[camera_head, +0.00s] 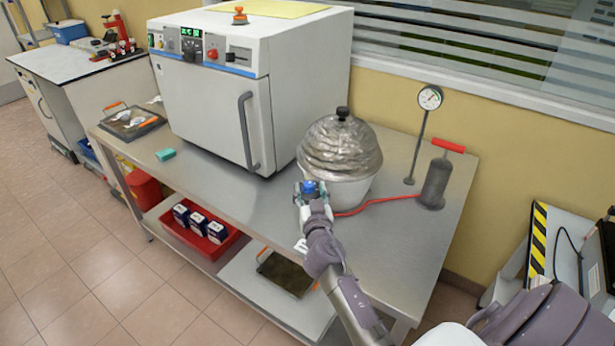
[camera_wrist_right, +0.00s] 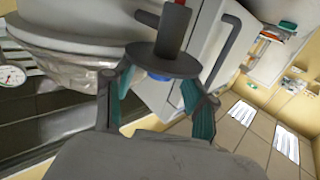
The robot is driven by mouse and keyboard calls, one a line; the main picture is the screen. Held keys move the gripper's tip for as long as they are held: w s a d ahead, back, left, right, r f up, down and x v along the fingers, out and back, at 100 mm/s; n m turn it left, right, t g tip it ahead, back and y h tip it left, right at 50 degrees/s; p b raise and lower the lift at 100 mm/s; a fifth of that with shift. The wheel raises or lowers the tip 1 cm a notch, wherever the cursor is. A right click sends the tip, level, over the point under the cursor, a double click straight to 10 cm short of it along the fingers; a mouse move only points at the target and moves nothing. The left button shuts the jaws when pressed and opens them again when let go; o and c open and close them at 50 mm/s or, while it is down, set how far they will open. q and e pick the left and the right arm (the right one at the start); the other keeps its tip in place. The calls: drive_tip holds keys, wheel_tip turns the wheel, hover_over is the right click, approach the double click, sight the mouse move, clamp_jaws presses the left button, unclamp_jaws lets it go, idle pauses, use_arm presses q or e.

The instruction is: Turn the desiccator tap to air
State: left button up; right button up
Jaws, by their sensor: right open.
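The desiccator stands on the steel bench in the head view, with a crinkled silver-grey dome (camera_head: 340,146), a dark top knob and a pale lower bowl (camera_head: 345,190). Its blue tap (camera_head: 311,187) is at the front of the bowl. My right gripper (camera_head: 312,194) is open at the tap, with its fingers either side of the blue part; contact is unclear. My left gripper is out of view.
A white oven (camera_head: 215,105) stands left of the desiccator. A red hose (camera_head: 375,202) runs to a dark pump (camera_head: 436,183) with a red handle. A pressure gauge (camera_head: 430,98) stands behind. The bench front (camera_head: 240,195) is mostly clear, with a green block (camera_head: 165,154) farther left.

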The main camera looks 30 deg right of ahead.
drive_tip(key=shift+w+d, duration=0.2)
drive_tip(key=shift+w, duration=0.15)
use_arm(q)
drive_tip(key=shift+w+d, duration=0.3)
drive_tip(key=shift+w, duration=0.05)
use_arm(e)
drive_tip(key=shift+s+a, duration=0.1)
drive_tip(key=shift+s, duration=0.05)
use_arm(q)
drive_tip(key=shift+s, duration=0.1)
use_arm(e)
drive_tip(key=shift+r, duration=0.1)
drive_tip(key=shift+c, duration=0.2)
clamp_jaws()
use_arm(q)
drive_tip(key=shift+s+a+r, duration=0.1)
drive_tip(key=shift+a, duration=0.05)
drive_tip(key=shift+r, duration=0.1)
